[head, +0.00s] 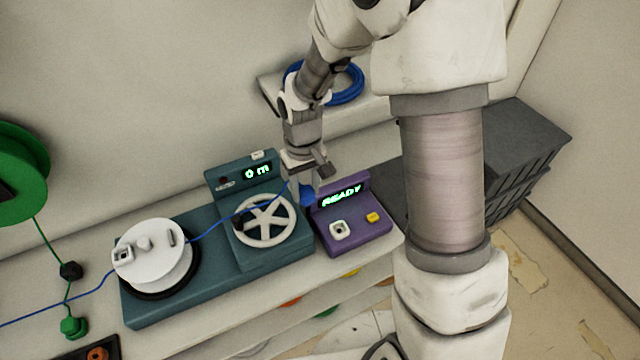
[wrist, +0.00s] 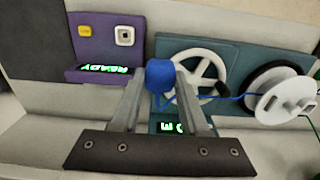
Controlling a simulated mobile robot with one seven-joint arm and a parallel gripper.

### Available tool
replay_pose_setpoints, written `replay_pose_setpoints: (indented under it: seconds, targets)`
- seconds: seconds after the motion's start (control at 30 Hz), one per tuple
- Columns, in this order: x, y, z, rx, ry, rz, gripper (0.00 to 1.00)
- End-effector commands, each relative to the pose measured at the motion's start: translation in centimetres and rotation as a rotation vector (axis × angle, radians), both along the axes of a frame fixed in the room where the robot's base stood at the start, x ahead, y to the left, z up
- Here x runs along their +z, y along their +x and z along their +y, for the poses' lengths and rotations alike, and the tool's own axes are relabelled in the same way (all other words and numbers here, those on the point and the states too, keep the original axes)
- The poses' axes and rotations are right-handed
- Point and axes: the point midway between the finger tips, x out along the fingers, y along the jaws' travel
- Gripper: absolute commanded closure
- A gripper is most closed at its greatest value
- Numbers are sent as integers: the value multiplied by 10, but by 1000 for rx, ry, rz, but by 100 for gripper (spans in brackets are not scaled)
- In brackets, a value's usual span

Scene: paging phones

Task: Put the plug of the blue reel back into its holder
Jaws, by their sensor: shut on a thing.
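My gripper (head: 306,188) is shut on the blue plug (head: 308,197), just above the gap between the teal machine and the purple box. In the wrist view the plug (wrist: 160,74) sits between the two fingertips. A thin blue cable (head: 208,234) runs from the plug past the white spoked wheel and the white disc, then out at the left edge. The blue reel is not in view, and I cannot make out its plug holder.
The teal machine (head: 215,285) carries the white disc (head: 160,262), the spoked wheel (head: 264,222) and a "0 m" display. The purple box (head: 352,240) reads READY. A green reel (head: 22,172) hangs left. A blue coil (head: 348,84) lies on a shelf behind my arm.

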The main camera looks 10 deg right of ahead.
Motion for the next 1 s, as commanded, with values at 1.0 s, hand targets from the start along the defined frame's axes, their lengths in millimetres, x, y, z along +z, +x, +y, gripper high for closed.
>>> replay_pose_setpoints:
  seconds: [1.0]
  targets:
    - [-1,-30,117,2,1,-2,100]
